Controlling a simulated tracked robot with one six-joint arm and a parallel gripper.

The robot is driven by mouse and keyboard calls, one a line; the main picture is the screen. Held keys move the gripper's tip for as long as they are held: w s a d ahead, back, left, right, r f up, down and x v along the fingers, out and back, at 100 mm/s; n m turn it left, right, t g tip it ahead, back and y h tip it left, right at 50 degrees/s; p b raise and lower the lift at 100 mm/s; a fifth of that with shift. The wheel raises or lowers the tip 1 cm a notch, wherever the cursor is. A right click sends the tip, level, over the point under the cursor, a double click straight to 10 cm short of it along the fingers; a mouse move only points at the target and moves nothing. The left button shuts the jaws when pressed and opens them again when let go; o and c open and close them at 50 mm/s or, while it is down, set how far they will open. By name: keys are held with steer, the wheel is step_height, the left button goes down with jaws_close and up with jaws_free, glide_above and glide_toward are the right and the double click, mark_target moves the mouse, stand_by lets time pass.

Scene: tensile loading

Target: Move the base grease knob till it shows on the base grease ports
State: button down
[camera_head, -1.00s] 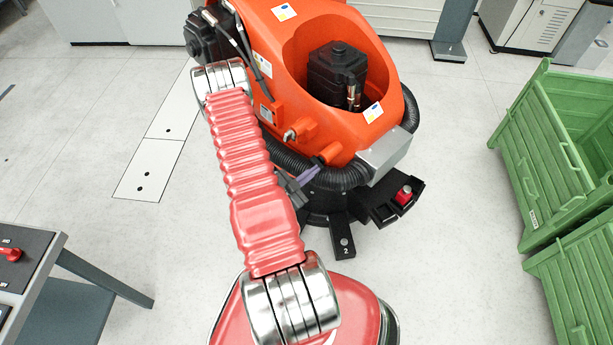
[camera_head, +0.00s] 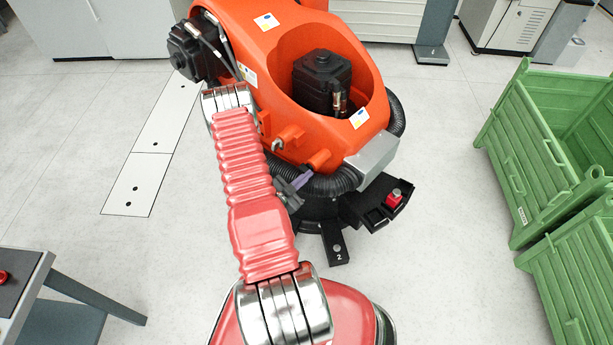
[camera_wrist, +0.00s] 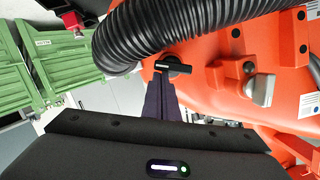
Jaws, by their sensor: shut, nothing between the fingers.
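A black knob with a white mark (camera_wrist: 174,67) sits on the orange robot base just at my fingertips in the wrist view; I take it as the base grease knob. A grey lever (camera_wrist: 260,90) with a small black labelled part stands to its right on the same base. In the head view two orange bosses, one with the grey lever (camera_head: 280,143), stick out of the base. My gripper (camera_wrist: 162,82) is shut, its dark purple fingers at the knob's lower edge; whether they touch it cannot be told. Port labels are unreadable.
A thick black corrugated hose (camera_wrist: 165,32) runs close above the knob. Green crates (camera_head: 530,150) stand on the right, a dark table (camera_head: 75,300) at lower left. A black bracket with a red button (camera_head: 394,198) juts from the base.

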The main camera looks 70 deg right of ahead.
steer(key=shift+s+a+f+m, duration=0.1)
steer(key=shift+f+m, duration=0.1)
steer(key=shift+m, duration=0.4)
stand_by(0.4)
steer(key=shift+s+f+m+t+h, duration=0.15)
steer(key=shift+f+m+t+h, duration=0.15)
steer(key=shift+f+m+t, duration=0.25)
steer(key=shift+f, duration=0.35)
steer(key=shift+s+a, duration=0.1)
stand_by(0.5)
steer(key=shift+s+a+r, duration=0.2)
steer(key=shift+s+r, duration=0.05)
steer(key=shift+s, duration=0.1)
steer(key=a+r, duration=0.2)
steer(key=a, duration=0.9)
